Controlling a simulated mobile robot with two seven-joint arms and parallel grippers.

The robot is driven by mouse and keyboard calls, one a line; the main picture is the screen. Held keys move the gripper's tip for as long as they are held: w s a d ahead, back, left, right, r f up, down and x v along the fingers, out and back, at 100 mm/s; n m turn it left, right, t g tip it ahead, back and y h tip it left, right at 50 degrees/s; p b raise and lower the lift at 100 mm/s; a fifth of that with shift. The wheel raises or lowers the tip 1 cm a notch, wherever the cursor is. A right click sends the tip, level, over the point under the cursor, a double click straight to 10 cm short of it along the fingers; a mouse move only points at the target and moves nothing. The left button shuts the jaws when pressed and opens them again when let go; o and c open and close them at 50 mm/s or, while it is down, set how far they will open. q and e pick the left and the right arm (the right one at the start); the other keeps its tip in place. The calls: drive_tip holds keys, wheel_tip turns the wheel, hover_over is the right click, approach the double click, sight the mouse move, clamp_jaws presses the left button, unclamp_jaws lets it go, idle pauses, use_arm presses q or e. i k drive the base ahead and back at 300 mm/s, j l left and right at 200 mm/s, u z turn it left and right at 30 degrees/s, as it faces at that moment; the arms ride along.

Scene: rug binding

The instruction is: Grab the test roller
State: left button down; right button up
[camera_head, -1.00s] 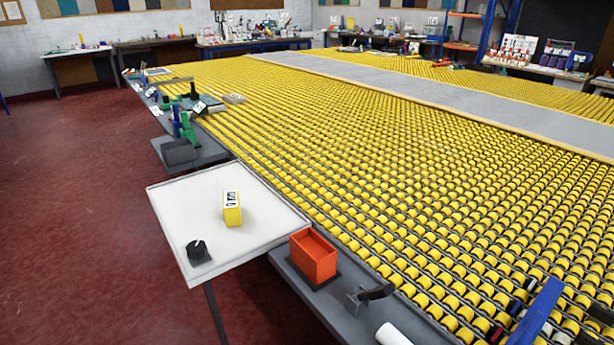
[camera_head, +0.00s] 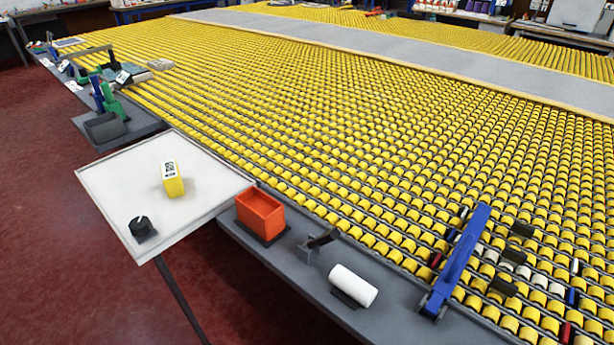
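I cannot tell for certain which thing is the test roller. A white cylinder (camera_head: 353,287) lies on a dark holder on the grey ledge (camera_head: 290,271) at the bottom middle. A yellow block-like piece (camera_head: 174,187) with a black-and-white label stands on the white side table (camera_head: 115,182). A long blue bar-shaped tool (camera_head: 459,260) rests at the right, across the ledge edge and the yellow rollers. Neither of my grippers is in view.
A bed of yellow rollers (camera_head: 330,150) fills the middle and right. An orange open box (camera_head: 260,213) and a dark bracket (camera_head: 318,240) stand on the ledge. A black knob (camera_head: 142,228) sits on the side table. Red floor (camera_head: 50,250) is clear at left.

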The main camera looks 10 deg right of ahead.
sight(363, 294)
drive_tip(key=z, duration=1)
drive_tip(key=k+j+z, duration=0.15)
drive_tip(key=z, duration=0.25)
drive_tip(key=k+j+z, duration=0.1)
drive_tip(key=z, duration=0.35)
drive_tip(key=k+z, duration=0.2)
drive_tip(key=z, duration=0.2)
